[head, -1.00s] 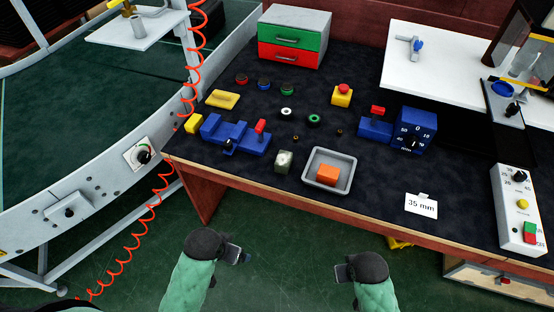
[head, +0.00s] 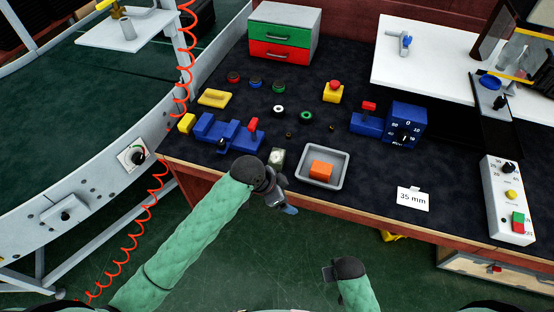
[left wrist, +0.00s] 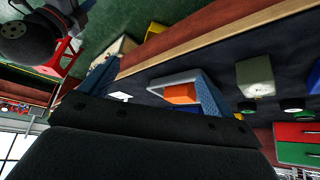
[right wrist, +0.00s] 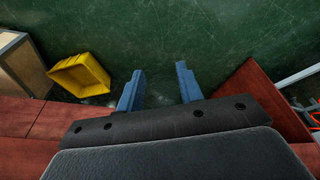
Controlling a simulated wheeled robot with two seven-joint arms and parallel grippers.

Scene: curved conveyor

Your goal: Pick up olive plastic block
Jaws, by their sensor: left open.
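The olive plastic block (head: 277,157) stands near the front edge of the dark bench top, just left of a grey tray (head: 341,180). In the left wrist view the block (left wrist: 256,77) shows to the right, outside the fingers. My left gripper (head: 287,196) is open and empty at the bench's front edge, just in front of the block and apart from it. Its fingers spread wide in the left wrist view (left wrist: 155,88). My right gripper (head: 328,273) is low over the floor in front of the bench. In the right wrist view (right wrist: 160,85) it is open and empty.
The grey tray holds an orange block (head: 321,169). Blue fixture blocks (head: 215,132) stand left of the olive block, and small rings (head: 306,117) lie behind it. A 35 mm card (head: 412,198) stands to the right. A coiled red hose (head: 150,215) hangs at the left.

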